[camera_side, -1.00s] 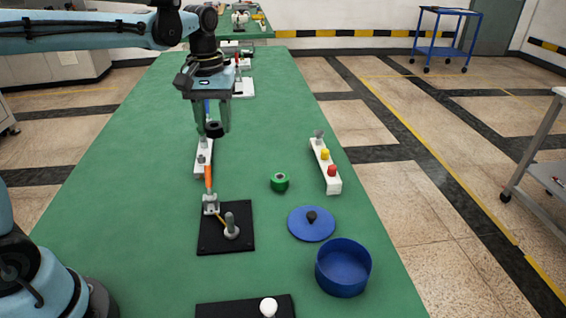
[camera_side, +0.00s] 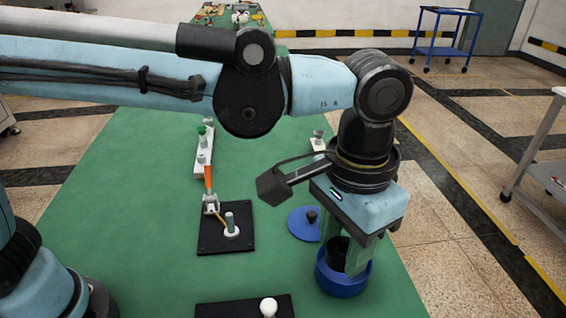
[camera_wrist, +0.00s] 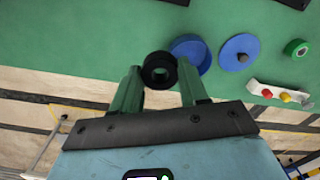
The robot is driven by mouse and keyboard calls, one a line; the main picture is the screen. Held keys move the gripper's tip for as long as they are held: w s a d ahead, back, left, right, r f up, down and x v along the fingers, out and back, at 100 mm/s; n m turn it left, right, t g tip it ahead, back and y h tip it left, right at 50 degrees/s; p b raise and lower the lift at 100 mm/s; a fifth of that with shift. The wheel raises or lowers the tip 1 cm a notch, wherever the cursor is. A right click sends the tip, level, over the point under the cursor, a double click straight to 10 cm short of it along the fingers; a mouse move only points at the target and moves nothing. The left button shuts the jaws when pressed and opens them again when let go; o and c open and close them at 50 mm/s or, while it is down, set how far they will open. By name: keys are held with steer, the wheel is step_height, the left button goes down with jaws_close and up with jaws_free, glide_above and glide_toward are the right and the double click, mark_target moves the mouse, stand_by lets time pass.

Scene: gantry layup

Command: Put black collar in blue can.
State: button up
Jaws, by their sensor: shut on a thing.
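The black collar (camera_wrist: 147,72) is a thick dark ring held between the green fingers of my gripper (camera_wrist: 160,72). In the side view the collar (camera_side: 338,250) shows between the fingers, over the opening of the blue can (camera_side: 342,284). The can is round, open-topped and stands on the green table. In the wrist view the can (camera_wrist: 203,58) lies beyond the collar and to its right, partly covered by the collar and a finger. I cannot tell whether the collar's lower edge is below the can's rim.
A blue lid with a dark knob (camera_wrist: 238,53) lies beside the can. A green ring (camera_wrist: 297,48) and a white block with coloured knobs (camera_wrist: 280,94) are near it. A black plate with a peg (camera_side: 225,238) and another with a white knob (camera_side: 245,307) lie left of the can.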

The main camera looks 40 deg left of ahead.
step_height(320, 180, down, 5)
steer(key=s+d, duration=0.2)
steer(key=shift+m, duration=0.4)
steer(key=w+a+f, duration=0.1)
steer(key=w+f, duration=0.1)
steer(key=w, duration=0.1)
steer(key=w+a+f, duration=0.1)
steer(key=w+f, duration=0.1)
steer(key=w, duration=0.2)
steer(key=w+a+f, duration=0.2)
steer(key=w+f, duration=0.1)
steer(key=shift+w+a, duration=0.1)
steer(key=shift+w, duration=0.25)
steer(key=shift+f, duration=2)
steer(key=shift+f, duration=0.1)
steer(key=o, duration=1)
